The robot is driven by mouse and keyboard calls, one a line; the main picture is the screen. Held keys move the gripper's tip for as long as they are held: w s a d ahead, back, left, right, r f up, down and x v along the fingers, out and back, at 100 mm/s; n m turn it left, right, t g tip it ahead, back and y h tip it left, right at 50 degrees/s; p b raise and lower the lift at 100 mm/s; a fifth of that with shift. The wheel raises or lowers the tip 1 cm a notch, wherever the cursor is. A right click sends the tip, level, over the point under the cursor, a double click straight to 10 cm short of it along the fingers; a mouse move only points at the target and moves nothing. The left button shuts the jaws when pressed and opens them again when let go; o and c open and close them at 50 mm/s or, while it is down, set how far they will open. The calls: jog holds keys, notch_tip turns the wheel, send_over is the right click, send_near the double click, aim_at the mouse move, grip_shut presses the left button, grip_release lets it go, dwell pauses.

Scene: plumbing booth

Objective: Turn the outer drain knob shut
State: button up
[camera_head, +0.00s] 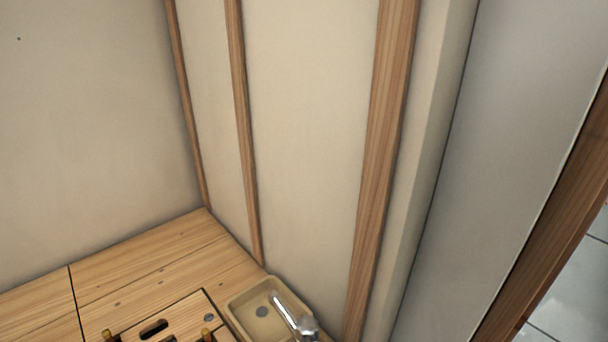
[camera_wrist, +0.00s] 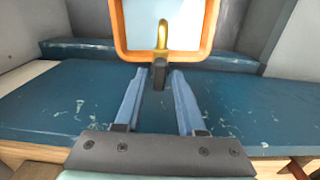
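In the wrist view, a curved brass fitting (camera_wrist: 162,36) stands in front of an orange-rimmed panel. A small dark grey piece (camera_wrist: 159,72) sits at its lower end; I cannot tell for certain whether this is the outer drain knob. My gripper (camera_wrist: 157,82) is open, with its two blue fingers apart. In the picture, the dark piece appears between the fingertips, with a gap on each side. Whether it lies between them in depth or just beyond them is unclear. The head view does not show my gripper or this fitting.
The wrist view shows a worn blue surface (camera_wrist: 60,105) beneath the fingers and the orange frame (camera_wrist: 120,42) behind. The head view shows a wooden counter (camera_head: 150,262), a tan basin (camera_head: 240,305) with a chrome tap (camera_head: 284,312), and wall posts.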

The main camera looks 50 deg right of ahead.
grip_shut()
jog(key=shift+r+p, duration=0.1)
jog(key=shift+p, duration=0.25)
jog(key=shift+r+m+p, duration=0.15)
jog(key=shift+m+p, duration=0.85)
jog(key=shift+p, duration=0.15)
jog(key=m+p, duration=0.3)
jog(key=shift+m+p, duration=0.3)
jog(key=m+p, duration=0.3)
jog(key=m, duration=0.3)
jog(key=shift+p, duration=0.3)
jog(key=m, duration=0.2)
jog(key=m+p, duration=0.1)
jog(key=m, duration=0.3)
jog(key=shift+f+p, duration=0.25)
jog(key=shift+p, duration=0.15)
jog(key=shift+m, duration=0.3)
